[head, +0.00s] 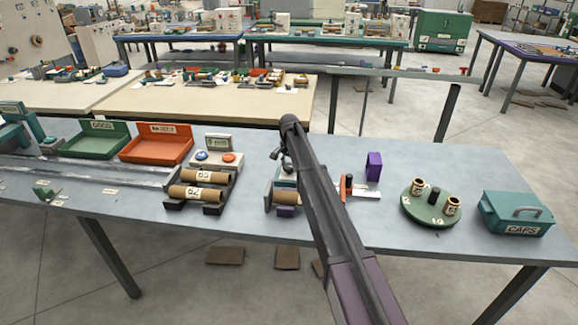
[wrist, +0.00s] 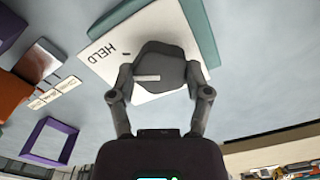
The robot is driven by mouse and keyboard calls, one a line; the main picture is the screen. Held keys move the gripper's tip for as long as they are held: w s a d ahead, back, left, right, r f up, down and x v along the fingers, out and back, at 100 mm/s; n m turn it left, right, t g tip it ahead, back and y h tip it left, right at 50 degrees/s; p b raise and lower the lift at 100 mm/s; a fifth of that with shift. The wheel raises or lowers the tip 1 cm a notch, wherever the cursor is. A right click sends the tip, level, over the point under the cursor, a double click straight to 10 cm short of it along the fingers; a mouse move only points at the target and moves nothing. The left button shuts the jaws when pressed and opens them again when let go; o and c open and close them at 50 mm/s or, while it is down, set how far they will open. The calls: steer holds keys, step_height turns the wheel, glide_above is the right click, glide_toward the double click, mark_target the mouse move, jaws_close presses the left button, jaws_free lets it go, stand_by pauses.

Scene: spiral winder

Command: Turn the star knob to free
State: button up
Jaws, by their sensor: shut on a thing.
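The star knob (wrist: 168,62) is dark grey with a white pointer line that points left in the wrist view. It sits on a white plate (wrist: 103,50) marked HELD, on a teal block (wrist: 203,30). The word HELD is beyond the knob to the upper left; a FREE mark is not visible. My gripper (wrist: 160,76) has one finger on each side of the knob and is shut on it. In the head view my gripper (head: 282,158) is over the teal unit at mid-table, and my arm hides the knob and much of the unit.
A cradle with cardboard tubes (head: 198,191) stands left of the unit. A purple block (head: 374,167) and an orange-handled piece (head: 346,186) stand right of my arm. Farther right are a green turntable (head: 432,219) and a teal CAPS box (head: 515,214). The table's front edge is clear.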

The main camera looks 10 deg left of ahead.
steer(key=n, duration=0.6)
steer(key=shift+s, duration=0.1)
steer(key=n, duration=0.5)
steer(key=shift+n, duration=0.3)
steer(key=n, duration=1.1)
steer(key=shift+d+n, duration=0.1)
steer(key=shift+n, duration=0.3)
steer(key=o, duration=1.2)
steer(key=shift+c, duration=0.2)
steer(key=shift+m, duration=0.3)
